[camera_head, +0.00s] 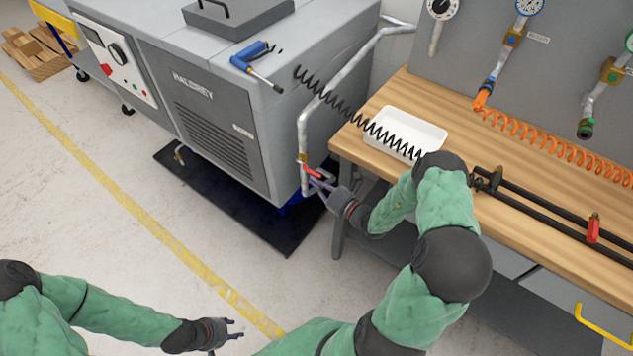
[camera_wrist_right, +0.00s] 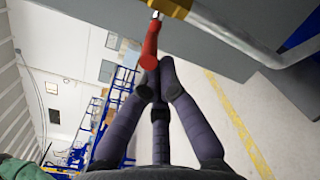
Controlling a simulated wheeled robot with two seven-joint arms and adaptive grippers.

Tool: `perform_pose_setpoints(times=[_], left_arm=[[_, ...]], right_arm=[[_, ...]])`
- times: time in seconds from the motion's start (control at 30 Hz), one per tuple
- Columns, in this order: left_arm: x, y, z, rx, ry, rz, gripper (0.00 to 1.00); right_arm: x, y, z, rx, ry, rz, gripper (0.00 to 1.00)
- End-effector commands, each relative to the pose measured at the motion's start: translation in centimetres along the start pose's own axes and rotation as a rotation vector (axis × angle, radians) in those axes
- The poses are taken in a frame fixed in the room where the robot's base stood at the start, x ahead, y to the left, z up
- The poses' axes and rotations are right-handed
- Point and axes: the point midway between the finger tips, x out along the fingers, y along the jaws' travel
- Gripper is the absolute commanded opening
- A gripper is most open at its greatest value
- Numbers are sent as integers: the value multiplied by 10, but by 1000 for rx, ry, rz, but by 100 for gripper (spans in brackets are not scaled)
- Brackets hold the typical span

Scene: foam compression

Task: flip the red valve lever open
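The red valve lever (camera_head: 312,171) sits on a brass valve at the lower end of the grey pipe (camera_head: 304,135), beside the compressor's corner. In the right wrist view the lever (camera_wrist_right: 150,44) hangs from the brass body (camera_wrist_right: 170,7), and its end is at my fingertips. My right gripper (camera_head: 318,184) is at the lever; its fingers (camera_wrist_right: 157,78) are drawn together. I cannot tell whether they pinch the lever or only touch it. My left gripper (camera_head: 234,329) is open and empty, low over the floor.
The grey compressor (camera_head: 215,95) stands on a black mat (camera_head: 190,190). The wooden workbench (camera_head: 455,110) is close to the right of the lever, with a white tray (camera_head: 420,125) and a coiled black hose (camera_head: 345,108) above.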

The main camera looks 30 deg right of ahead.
Motion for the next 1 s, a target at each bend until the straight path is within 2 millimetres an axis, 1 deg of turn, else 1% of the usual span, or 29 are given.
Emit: perform_pose_setpoints(times=[0.6, 0.73, 1.0], left_arm=[[0, 0, 0, 0, 0, 0, 40], [-3, 1, 0, 0, 0, 0, 40], [-16, 6, 0, 0, 0, 0, 40]], right_arm=[[0, -1, 2, -2, -4, -2, 0], [0, 0, 3, -3, 1, -6, 0], [-1, 3, 9, -7, 25, -20, 0]])
